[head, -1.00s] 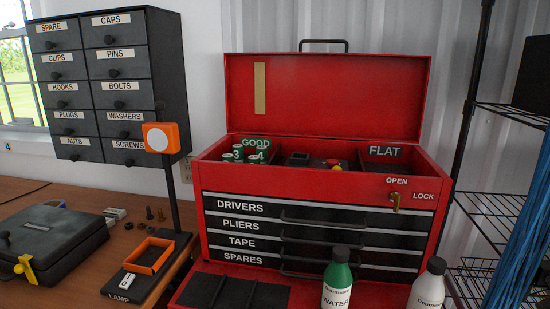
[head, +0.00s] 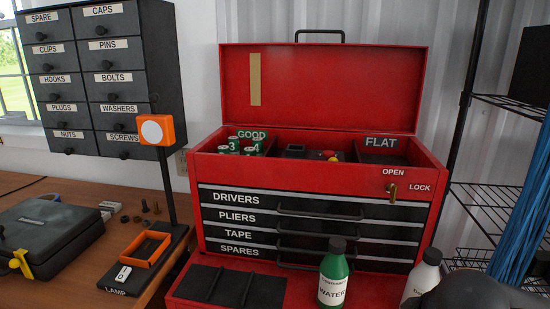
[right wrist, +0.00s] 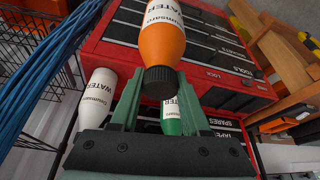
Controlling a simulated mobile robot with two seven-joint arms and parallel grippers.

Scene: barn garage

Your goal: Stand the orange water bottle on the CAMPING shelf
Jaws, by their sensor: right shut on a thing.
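The orange water bottle (right wrist: 163,45) with a black cap shows in the right wrist view. My right gripper (right wrist: 158,92) is shut on it near the capped end, and the cap faces the camera. The bottle is out of the head view. A dark part of my right arm shows at the lower right of the head view. A black wire shelf rack (head: 494,180) stands at the right; no CAMPING label is readable. My left gripper is not in view.
A green bottle (head: 333,277) and a white bottle (head: 422,279) stand in front of the open red toolbox (head: 318,183). Blue cables (head: 526,215) hang in front of the rack. A lamp (head: 155,131) and a black case (head: 45,240) are on the left bench.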

